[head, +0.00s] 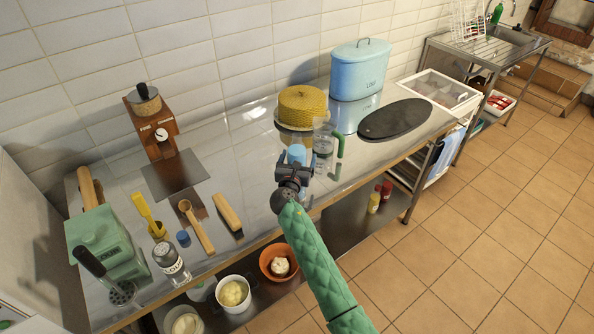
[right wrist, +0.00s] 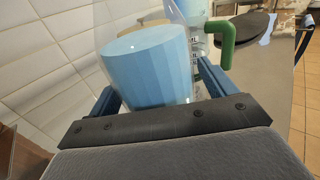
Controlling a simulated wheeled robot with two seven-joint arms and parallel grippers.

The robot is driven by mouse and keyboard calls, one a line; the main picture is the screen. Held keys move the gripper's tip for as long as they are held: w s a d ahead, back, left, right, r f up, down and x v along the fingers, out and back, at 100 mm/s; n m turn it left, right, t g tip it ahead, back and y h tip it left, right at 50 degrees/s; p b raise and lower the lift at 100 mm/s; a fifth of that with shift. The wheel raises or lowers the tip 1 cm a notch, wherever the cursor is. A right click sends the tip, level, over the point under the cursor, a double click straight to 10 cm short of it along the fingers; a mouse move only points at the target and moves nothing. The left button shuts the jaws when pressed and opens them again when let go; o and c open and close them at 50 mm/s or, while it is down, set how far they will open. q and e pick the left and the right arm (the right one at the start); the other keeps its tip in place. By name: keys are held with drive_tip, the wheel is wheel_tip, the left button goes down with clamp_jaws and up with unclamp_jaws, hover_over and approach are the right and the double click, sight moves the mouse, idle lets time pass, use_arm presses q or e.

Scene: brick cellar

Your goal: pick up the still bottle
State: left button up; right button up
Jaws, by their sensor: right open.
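A clear bottle with a light blue cap (head: 297,152) stands on the steel counter, just beyond my right gripper (head: 291,171) in the head view. In the right wrist view its wide blue cap (right wrist: 148,62) fills the space between the two blue fingers, with clear material around it. My right gripper is open, one finger on each side of the blue cap; I cannot tell whether they touch it. The gripper hides the bottle's lower body in the head view, and I can read no label on it. My left gripper is not in view.
A clear measuring jug (head: 324,140) with a green handle stands close behind the bottle. Behind it are a yellow cake (head: 302,105) and a blue tin (head: 359,70). Bare counter lies left of the gripper.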

drive_tip(key=c, duration=1.3)
drive_tip(key=shift+c, duration=0.7)
drive_tip(key=shift+r, duration=0.15)
